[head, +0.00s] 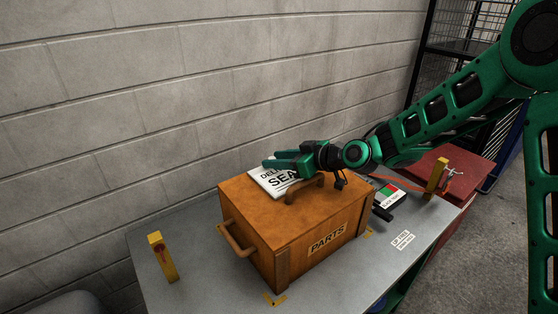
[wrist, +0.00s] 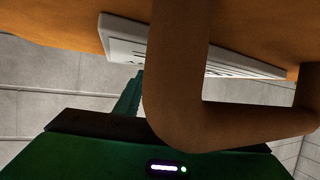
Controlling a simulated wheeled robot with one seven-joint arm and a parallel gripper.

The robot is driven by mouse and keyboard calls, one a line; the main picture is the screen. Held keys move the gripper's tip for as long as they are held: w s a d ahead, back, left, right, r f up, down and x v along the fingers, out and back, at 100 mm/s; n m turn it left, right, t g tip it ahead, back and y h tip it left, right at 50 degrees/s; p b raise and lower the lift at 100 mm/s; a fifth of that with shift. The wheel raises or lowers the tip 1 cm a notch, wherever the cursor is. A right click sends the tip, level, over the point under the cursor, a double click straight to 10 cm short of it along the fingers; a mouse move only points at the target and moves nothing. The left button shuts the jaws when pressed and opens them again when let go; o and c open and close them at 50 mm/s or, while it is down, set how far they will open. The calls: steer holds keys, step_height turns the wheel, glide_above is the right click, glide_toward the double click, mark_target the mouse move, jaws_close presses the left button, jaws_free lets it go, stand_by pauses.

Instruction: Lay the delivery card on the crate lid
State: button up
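The white delivery card (head: 272,181), with black print partly covered by my gripper, is at the back left of the crate lid (head: 325,195). In the wrist view the card (wrist: 190,48) shows as a thin slab against the orange lid (wrist: 60,22), seemingly flat on it. My gripper (head: 277,163) is low over the card, its green fingers pointing left. In the wrist view one finger (wrist: 128,98) reaches close to the card's edge. The lid's brown handle (wrist: 170,90) hides the rest, so the finger gap and any grip on the card cannot be made out.
The wooden crate labelled PARTS (head: 283,243) stands on a grey table (head: 190,285). Yellow posts stand at the left (head: 162,257) and right (head: 436,177). A small device with a red and green face (head: 389,195) lies right of the crate. A block wall (head: 200,100) is behind.

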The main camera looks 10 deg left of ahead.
steer(key=shift+r, duration=0.1)
steer(key=v, duration=1.2)
